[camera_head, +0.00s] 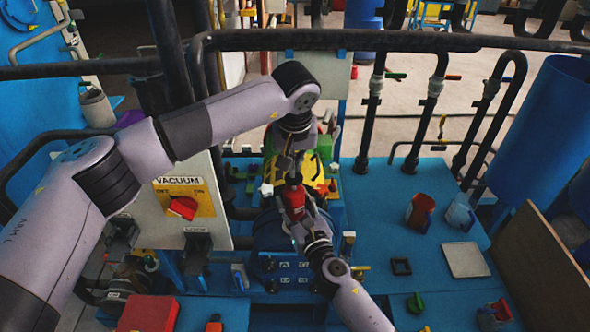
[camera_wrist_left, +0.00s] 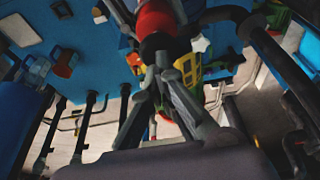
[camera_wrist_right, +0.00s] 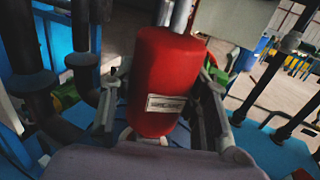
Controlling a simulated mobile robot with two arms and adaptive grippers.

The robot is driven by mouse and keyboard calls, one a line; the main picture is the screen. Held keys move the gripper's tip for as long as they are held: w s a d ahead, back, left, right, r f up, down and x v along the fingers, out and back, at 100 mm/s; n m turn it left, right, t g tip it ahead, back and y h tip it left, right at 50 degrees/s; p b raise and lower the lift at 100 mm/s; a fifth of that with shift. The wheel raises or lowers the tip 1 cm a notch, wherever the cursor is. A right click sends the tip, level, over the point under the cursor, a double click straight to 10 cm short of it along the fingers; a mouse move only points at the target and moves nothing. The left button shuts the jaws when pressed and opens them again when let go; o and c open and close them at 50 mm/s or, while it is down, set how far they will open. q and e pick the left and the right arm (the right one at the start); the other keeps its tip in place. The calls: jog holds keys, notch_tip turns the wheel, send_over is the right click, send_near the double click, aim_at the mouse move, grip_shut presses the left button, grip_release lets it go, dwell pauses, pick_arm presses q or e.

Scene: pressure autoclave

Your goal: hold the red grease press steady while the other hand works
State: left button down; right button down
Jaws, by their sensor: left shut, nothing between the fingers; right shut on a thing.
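The red grease press (camera_head: 293,203) is near the middle of the head view, above the blue round vessel. My right gripper (camera_head: 306,220) is shut on it from below right. In the right wrist view the press (camera_wrist_right: 168,75) stands nearly upright between the fingers, with a white label facing the camera. My left gripper (camera_head: 290,172) is shut and empty, just above the press's upper end. In the left wrist view the gripper's closed fingers (camera_wrist_left: 160,75) point at a black part next to the red body (camera_wrist_left: 158,17); I cannot tell whether they touch.
A white vacuum panel (camera_head: 182,205) with a red knob stands at left. Dark pipes (camera_head: 330,40) cross behind the arms. A red cup (camera_head: 420,211), a blue cup (camera_head: 460,213) and a pale square plate (camera_head: 466,260) are on the blue deck at right. A red box (camera_head: 148,314) is at front left.

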pick_arm(q)
jog(key=v, duration=1.1)
jog(key=shift+w+r, duration=0.2)
jog(key=shift+r, duration=0.1)
dwell(0.6)
notch_tip(320, 180, up, 2)
jog(key=shift+w+r, duration=0.1)
jog(key=shift+r, duration=0.1)
send_over(295, 185)
jog(key=w, duration=0.3)
notch_tip(295, 185, down, 13)
jog(key=shift+s+r, duration=0.15)
jog(key=shift+f, duration=0.45)
